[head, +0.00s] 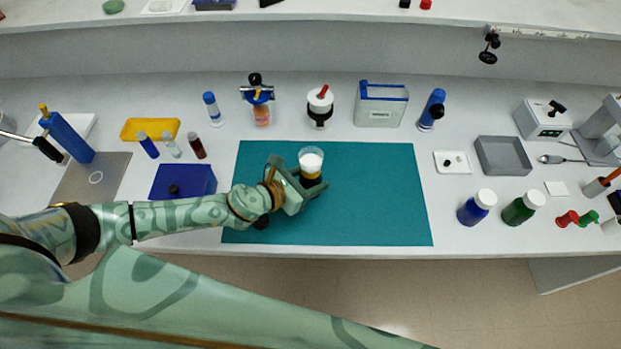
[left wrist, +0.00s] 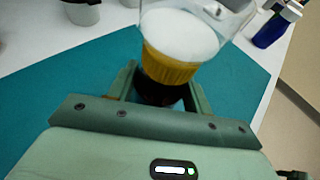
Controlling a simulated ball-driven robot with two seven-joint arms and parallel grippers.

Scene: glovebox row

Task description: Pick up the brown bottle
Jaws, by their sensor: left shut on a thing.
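The brown bottle (head: 311,178) is over the teal mat (head: 375,205), near the mat's middle. It has a dark lower body, an amber-yellow band and a clear top part with white in it. In the left wrist view the same bottle (left wrist: 170,68) stands between the fingers, its lower part partly hidden by them. My left gripper (head: 306,188) comes from the left and is shut on the bottle's dark part; its fingers also show in the left wrist view (left wrist: 158,92). I cannot tell whether the bottle touches the mat. My right gripper is not in view.
A blue box (head: 183,181) lies left of the mat. A blue bottle (head: 477,207) and a green bottle (head: 523,208) with white caps stand right of it. A grey tray (head: 502,156) is farther right. Several items line the back. The mat's right half is clear.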

